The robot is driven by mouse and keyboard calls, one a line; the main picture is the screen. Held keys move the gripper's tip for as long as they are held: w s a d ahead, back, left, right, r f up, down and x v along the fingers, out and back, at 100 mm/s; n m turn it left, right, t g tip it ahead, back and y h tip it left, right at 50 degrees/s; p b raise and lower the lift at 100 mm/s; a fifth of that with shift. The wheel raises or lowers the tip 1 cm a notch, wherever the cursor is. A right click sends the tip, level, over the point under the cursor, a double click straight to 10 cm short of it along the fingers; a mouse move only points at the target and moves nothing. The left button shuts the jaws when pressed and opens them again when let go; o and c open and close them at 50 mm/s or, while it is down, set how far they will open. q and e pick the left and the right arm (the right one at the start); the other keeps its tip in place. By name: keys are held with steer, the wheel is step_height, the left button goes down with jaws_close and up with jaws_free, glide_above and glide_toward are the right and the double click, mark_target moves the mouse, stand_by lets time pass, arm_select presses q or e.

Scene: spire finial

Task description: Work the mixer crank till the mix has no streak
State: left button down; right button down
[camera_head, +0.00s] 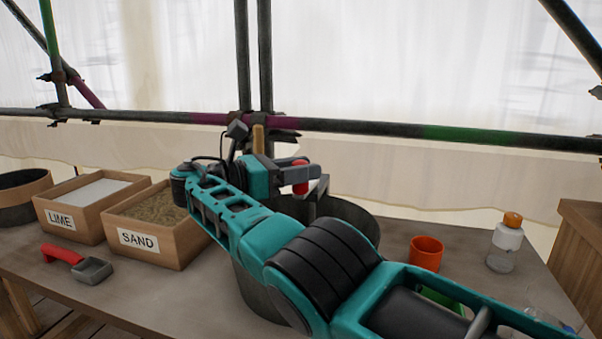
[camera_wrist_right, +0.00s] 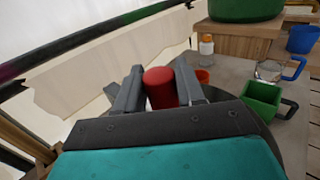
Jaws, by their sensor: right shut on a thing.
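The mixer is a grey metal tub (camera_head: 362,222) standing on the table, largely hidden behind my right arm. Its crank has a red knob (camera_head: 300,176), which also shows in the right wrist view (camera_wrist_right: 160,88). My right gripper (camera_head: 308,180) is shut on this knob, with a finger on each side of it. It also shows in the right wrist view (camera_wrist_right: 160,95). The mix inside the tub is hidden, so streaks cannot be seen. My left gripper is not in view.
A lime box (camera_head: 60,222), a sand box (camera_head: 140,246) and a red-handled scoop (camera_head: 80,262) are at left. An orange cup (camera_head: 426,252) and a bottle (camera_head: 505,243) stand at right. A green container (camera_wrist_right: 262,100) and a blue-handled jug (camera_wrist_right: 268,70) are near the tub. Scaffold poles run behind.

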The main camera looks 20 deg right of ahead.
steer(key=shift+f, duration=0.1)
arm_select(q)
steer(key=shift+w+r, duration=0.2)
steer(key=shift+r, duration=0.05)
arm_select(e)
steer(key=c, duration=0.8)
jaws_free()
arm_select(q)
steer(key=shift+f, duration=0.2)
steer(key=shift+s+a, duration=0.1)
